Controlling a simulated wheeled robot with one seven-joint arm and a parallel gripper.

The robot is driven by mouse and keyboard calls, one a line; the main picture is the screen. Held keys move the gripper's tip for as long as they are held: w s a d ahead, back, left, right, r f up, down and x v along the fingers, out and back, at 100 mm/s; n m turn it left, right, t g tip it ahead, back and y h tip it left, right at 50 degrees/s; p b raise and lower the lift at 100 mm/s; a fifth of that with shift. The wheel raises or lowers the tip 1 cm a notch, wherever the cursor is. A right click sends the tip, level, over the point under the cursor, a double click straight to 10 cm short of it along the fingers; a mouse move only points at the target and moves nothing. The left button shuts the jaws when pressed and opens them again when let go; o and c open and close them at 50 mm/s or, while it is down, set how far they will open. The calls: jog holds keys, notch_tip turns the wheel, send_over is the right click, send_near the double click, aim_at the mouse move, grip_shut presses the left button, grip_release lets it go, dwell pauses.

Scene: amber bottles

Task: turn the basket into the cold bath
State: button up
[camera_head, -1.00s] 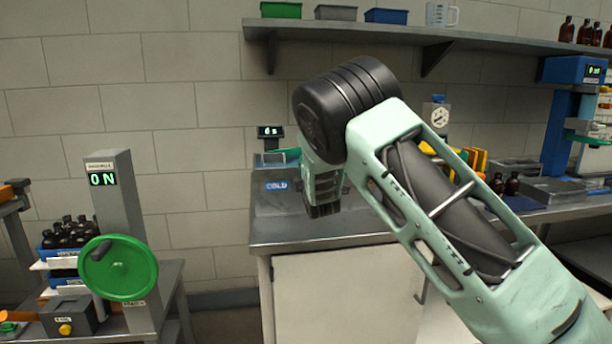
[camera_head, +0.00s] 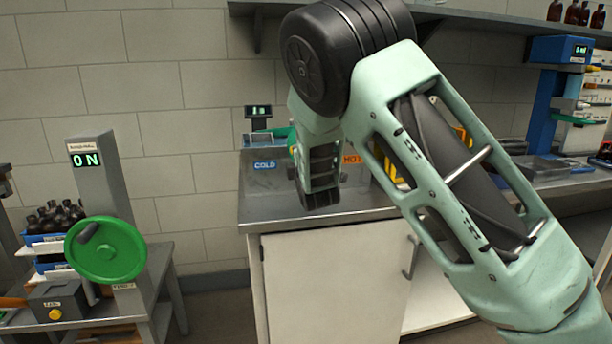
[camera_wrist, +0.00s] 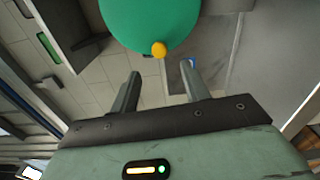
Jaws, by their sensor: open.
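The cold bath's blue COLD label (camera_head: 265,165) shows on the back counter, left of my arm. An orange HOT label (camera_head: 352,159) shows right of it. The basket cannot be made out; my arm covers much of this area. In the wrist view a large green disc (camera_wrist: 150,20) with an orange knob (camera_wrist: 159,49) on its rim lies just beyond my fingers. My gripper (camera_wrist: 161,70) is open, with nothing between its fingers; the knob appears above the gap.
A small display (camera_head: 258,112) stands behind the COLD label. At the left, a green handwheel (camera_head: 105,249) with a dark knob is mounted on a grey post reading ON. A rack of amber bottles (camera_head: 54,218) stands beside it. The counter's front left (camera_head: 275,209) is clear.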

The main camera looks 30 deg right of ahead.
jog(key=v, duration=1)
jog(key=shift+b, duration=0.35)
